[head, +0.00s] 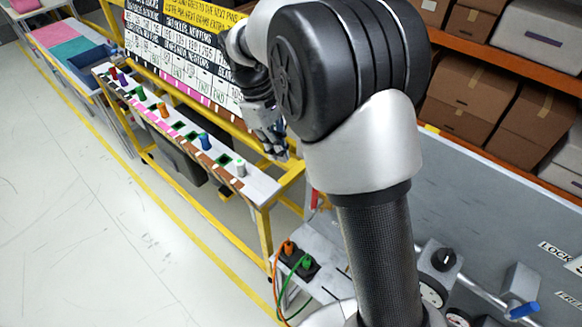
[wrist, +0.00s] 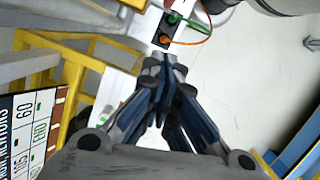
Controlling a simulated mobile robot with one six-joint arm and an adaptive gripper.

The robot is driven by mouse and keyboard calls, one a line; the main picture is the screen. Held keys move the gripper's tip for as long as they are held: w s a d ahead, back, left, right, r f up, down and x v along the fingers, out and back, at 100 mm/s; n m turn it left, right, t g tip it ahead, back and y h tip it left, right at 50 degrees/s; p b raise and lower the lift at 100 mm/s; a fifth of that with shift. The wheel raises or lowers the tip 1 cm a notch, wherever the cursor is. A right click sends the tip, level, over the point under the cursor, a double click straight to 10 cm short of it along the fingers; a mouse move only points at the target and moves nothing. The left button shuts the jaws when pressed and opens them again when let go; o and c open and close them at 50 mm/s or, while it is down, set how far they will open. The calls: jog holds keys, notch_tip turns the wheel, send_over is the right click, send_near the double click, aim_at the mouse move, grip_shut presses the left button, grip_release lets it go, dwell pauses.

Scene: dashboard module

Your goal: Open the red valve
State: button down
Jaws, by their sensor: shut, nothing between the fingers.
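No red valve shows clearly in either view. A small red piece (head: 314,198) shows beside my arm in the head view, and I cannot tell whether it belongs to a valve. My gripper (head: 278,150) is near the right end of the shelf with coloured pegs. In the wrist view its fingers (wrist: 163,66) are together with nothing held. My own arm hides part of the grey dashboard panel (head: 480,195).
The panel bears a black knob (head: 444,259), gauges and a blue-tipped handle (head: 524,310). Orange and green cables (head: 290,262) plug into a black socket box. A yellow frame (head: 263,235) carries the pegged shelf (head: 262,184). Boxes (head: 470,85) stand at upper right. The left floor is clear.

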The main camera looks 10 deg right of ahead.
jog(key=s+d+f, duration=0.4)
jog(key=f, duration=0.5)
jog(key=shift+d+b, duration=0.3)
jog(key=shift+b, duration=0.15)
